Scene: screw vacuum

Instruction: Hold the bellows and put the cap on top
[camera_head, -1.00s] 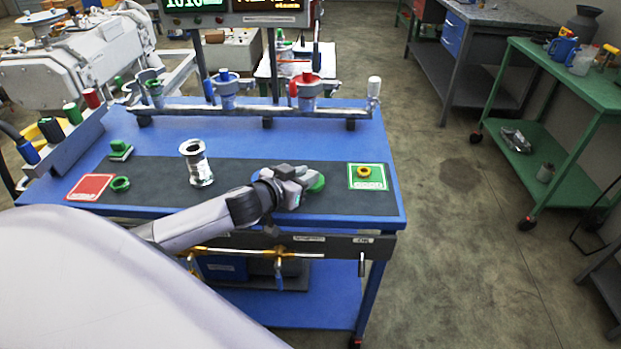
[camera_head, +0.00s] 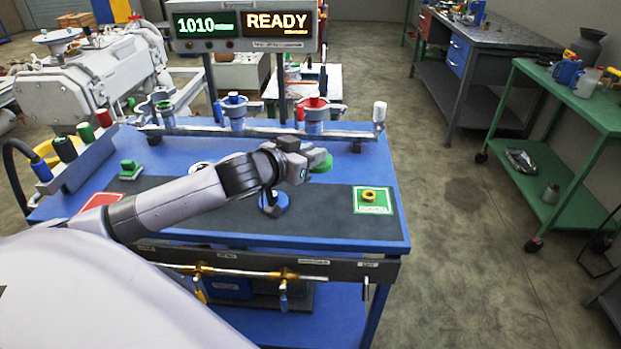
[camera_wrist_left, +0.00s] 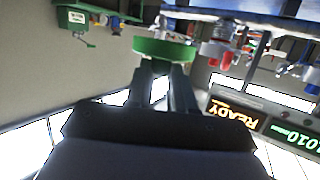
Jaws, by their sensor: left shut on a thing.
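My left gripper (camera_head: 312,160) is shut on a green round cap (camera_head: 321,163) and holds it above the right part of the dark mat. In the left wrist view the green cap (camera_wrist_left: 165,49) sits across the two fingertips. The silver bellows stands on the mat behind my left arm. Only its pale top rim (camera_head: 201,165) shows above the arm; the rest is hidden. A blue round piece (camera_head: 274,204) is on the mat below my left gripper, partly covered by the arm. My right gripper is not in view.
A rail with blue-topped (camera_head: 233,112) and red-topped (camera_head: 315,110) fittings runs along the back of the blue table (camera_head: 370,150). A green square (camera_head: 374,200) with a yellow ring lies at right, a red card (camera_head: 100,201) at left. The sign (camera_head: 277,24) reads READY.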

